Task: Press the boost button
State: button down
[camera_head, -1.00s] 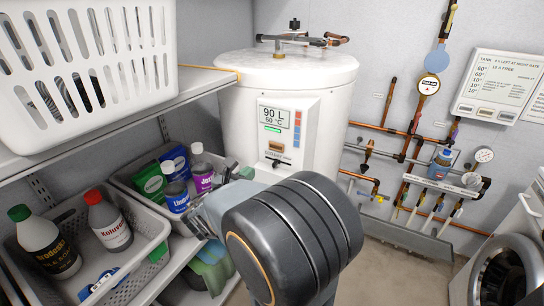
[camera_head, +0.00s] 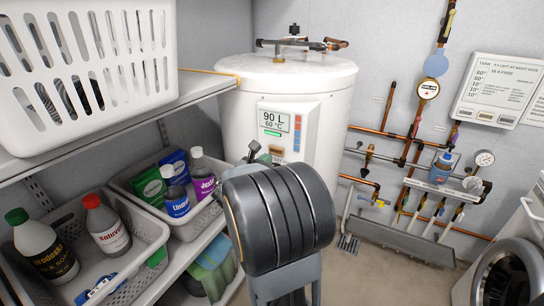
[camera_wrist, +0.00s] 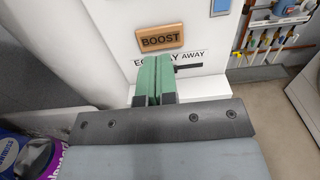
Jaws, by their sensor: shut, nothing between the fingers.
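The boost button (camera_wrist: 160,38) is a small wooden-looking block marked BOOST on the white tank panel in the wrist view. My gripper (camera_wrist: 152,62) is shut, with its two green fingers pressed together and nothing between them. Its tips appear just below the button in that view; I cannot tell whether they touch the panel. In the head view my gripper (camera_head: 254,147) is in front of the white water tank (camera_head: 235,95), near the lower left of its panel (camera_head: 298,113). My arm hides much of the lower panel there.
A label strip (camera_wrist: 194,54) and a dark slider (camera_wrist: 188,67) sit below the button. The shelf on the left holds a white basket (camera_head: 90,95) and crates with bottles. Copper pipes (camera_head: 383,131) run along the wall at right. A washing machine (camera_head: 510,265) stands at far right.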

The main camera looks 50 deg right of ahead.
aim_at(276, 151)
jog(key=shift+x, duration=2.05)
jog(key=shift+d+f+b, duration=0.1)
jog(key=shift+d+b, duration=0.15)
jog(key=shift+b, duration=0.05)
jog(key=shift+w+d, duration=0.1)
jog(key=shift+d, duration=0.2)
jog(key=shift+r, duration=0.35)
jog(key=shift+a, duration=0.1)
jog(key=shift+a+f, duration=0.15)
jog(key=shift+a, duration=0.15)
jog(key=v, duration=1.3)
jog(key=shift+a, duration=0.3)
